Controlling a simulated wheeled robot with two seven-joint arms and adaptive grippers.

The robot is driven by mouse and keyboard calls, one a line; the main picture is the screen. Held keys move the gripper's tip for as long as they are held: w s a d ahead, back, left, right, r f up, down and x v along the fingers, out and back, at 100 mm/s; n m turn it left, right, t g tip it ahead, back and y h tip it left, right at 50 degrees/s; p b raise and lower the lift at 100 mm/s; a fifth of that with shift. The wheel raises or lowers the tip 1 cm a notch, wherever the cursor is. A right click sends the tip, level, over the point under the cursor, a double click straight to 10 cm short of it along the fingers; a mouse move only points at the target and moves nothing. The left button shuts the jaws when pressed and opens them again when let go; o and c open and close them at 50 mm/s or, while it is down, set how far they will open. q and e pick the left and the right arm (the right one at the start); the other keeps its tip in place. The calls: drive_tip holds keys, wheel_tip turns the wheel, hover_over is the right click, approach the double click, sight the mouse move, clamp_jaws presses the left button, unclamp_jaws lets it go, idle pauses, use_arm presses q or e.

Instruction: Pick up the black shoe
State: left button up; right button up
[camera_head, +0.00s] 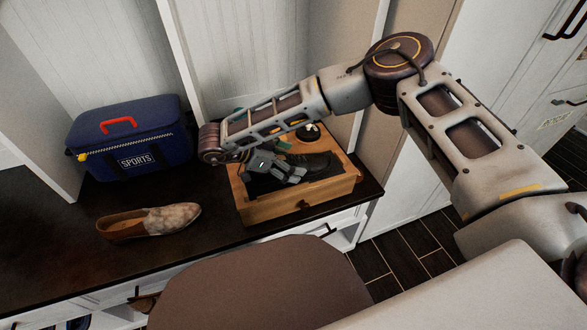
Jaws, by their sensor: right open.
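The black shoe (318,164) lies in a wooden box (300,209) on the dark bench top. My right arm comes in from the right, and my right gripper (288,176) is over the box at the shoe's left side. The gripper is open. It and the arm hide part of the box's inside, and I cannot tell whether the fingers touch the shoe. My left gripper is not in view.
A tan patterned slip-on shoe (150,222) lies on the bench top (60,245) left of the box. A blue sports bag (135,140) with a red handle stands behind it. A white partition rises behind the box. A brown rounded surface (255,285) is in front.

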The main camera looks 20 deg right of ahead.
sight(290, 157)
drive_tip(key=shift+c, duration=0.5)
drive_tip(key=c, duration=1.3)
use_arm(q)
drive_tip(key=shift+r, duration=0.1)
use_arm(e)
drive_tip(key=shift+r, duration=0.15)
drive_tip(key=shift+r+p, duration=0.35)
drive_tip(key=shift+r, duration=0.1)
wheel_tip(290, 157, up, 7)
drive_tip(key=p, duration=0.3)
drive_tip(key=shift+r, duration=0.1)
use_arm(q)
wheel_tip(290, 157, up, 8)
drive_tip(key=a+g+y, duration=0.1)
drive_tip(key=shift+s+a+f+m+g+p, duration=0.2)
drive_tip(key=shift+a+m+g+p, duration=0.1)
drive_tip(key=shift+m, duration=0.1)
use_arm(e)
drive_tip(key=shift+r, duration=0.85)
